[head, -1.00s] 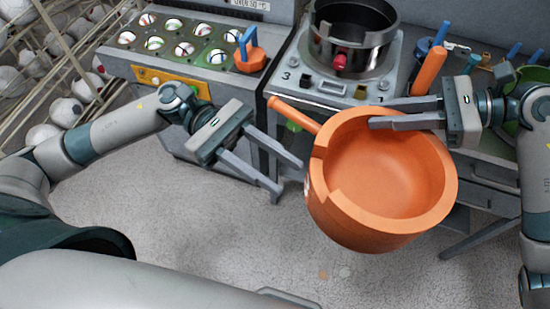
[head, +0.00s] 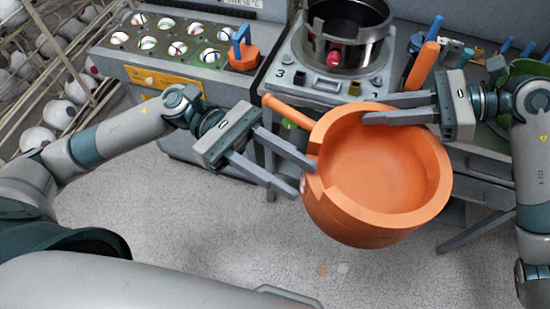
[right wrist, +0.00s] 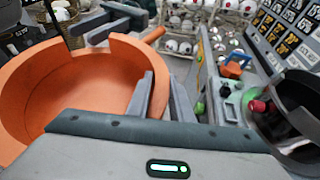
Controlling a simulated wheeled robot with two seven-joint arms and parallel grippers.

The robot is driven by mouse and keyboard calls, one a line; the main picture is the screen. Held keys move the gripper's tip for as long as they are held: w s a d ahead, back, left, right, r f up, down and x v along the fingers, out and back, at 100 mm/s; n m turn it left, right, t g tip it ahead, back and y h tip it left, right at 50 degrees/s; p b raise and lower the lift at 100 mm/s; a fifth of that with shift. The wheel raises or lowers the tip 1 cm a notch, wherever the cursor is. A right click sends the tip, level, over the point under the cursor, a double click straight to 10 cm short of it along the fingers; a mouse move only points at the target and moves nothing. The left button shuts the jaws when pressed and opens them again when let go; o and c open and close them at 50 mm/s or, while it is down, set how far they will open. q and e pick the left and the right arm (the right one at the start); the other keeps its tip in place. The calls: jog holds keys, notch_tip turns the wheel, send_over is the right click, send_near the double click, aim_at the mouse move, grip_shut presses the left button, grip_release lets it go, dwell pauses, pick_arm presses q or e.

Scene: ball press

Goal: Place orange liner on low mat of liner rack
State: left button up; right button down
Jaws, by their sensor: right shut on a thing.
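The orange liner (head: 380,185) is a large open pot-shaped ring with a notch in its rim and a stub handle (head: 290,113) pointing up and left. It hangs tilted above the floor in front of the bench. My right gripper (head: 363,109) is shut on the liner's far rim; in the right wrist view its fingers (right wrist: 160,98) straddle the liner wall (right wrist: 50,75). My left gripper (head: 306,180) is open and empty, its fingertips close to the liner's left side; I cannot tell whether they touch. I cannot make out the liner rack or its low mat.
A steel press pot (head: 348,35) stands on a grey machine behind the liner. A panel of striped balls (head: 170,40) and an orange-and-blue tool (head: 243,52) are at upper left. Ball racks (head: 60,90) stand at far left. The floor (head: 210,205) in front is clear.

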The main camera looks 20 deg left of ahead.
aim_at(336, 201)
pick_arm(q)
jog(key=x, duration=0.8)
jog(key=shift+s+d, duration=0.1)
jog(key=shift+d, duration=0.15)
pick_arm(e)
jog(key=shift+r, duration=0.1)
pick_arm(q)
grip_shut()
pick_arm(e)
jog(key=c, duration=1.5)
grip_release()
jog(key=shift+d, duration=0.1)
jog(key=v, duration=1.1)
jog(key=shift+d+r, duration=0.1)
jog(key=shift+d, duration=0.3)
